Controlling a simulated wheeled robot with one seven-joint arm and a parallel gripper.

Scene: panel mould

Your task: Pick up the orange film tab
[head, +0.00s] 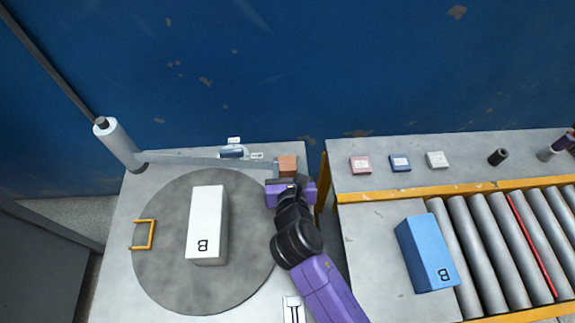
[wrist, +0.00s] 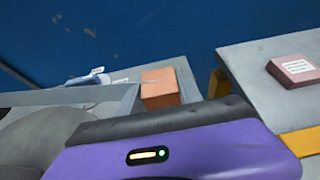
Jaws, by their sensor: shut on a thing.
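The orange film tab (head: 287,163) is a small block at the right end of a pale film strip (head: 205,162), near the back right corner of the left table. The strip runs to an upright film roll (head: 115,142) at left. My gripper (head: 285,181) is shut on the tab, reaching it from the front. In the wrist view the tab (wrist: 160,87) shows just beyond the purple and black gripper body (wrist: 175,150).
A round grey turntable (head: 160,275) carries a white box marked B (head: 207,225); a yellow handle (head: 151,235) is at its left. At right are a blue box (head: 427,252), a roller conveyor (head: 500,245) and small boxes (head: 400,162). A blue wall (head: 300,70) stands behind.

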